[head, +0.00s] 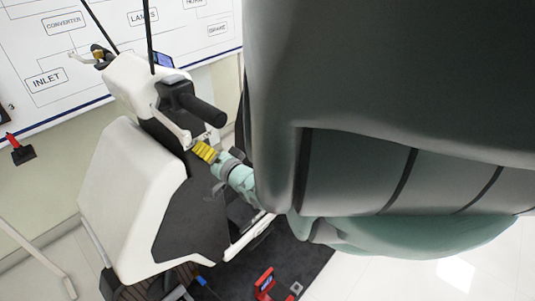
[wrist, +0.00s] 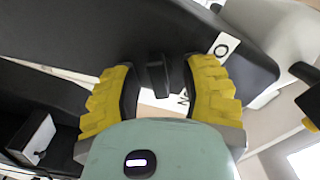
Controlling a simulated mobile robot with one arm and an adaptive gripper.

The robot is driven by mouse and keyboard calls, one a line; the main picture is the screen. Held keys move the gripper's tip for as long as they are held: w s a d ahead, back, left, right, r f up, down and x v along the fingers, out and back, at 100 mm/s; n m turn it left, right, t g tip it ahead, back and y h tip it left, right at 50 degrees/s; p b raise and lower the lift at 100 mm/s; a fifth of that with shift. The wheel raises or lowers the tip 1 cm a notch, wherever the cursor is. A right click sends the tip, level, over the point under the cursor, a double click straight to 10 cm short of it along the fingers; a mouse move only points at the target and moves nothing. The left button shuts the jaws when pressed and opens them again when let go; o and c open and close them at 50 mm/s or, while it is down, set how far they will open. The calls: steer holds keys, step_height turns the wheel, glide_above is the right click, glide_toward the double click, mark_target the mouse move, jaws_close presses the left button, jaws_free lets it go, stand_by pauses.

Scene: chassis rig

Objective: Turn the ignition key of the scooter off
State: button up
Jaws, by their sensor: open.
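The scooter (head: 130,185) is white with a dark grey inner panel and stands left of centre in the head view. My gripper (head: 204,152) has yellow fingers and is at the scooter's inner panel below the handlebar. In the wrist view my gripper (wrist: 161,70) is open, one finger on each side of a small dark upright key (wrist: 157,76) on the dark panel (wrist: 110,35). Gaps show between the key and both fingers. A white label with a letter O (wrist: 222,45) is right of it. Another white label, partly hidden, is behind the fingers. The head view hides the key.
The handlebar grip (head: 203,108) is just above my gripper. A whiteboard diagram (head: 60,50) stands behind the scooter. A red tool (head: 265,282) lies on the dark mat (head: 290,262). A grey box (wrist: 35,138) is at lower left in the wrist view.

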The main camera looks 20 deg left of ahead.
jaws_close()
stand_by(0.4)
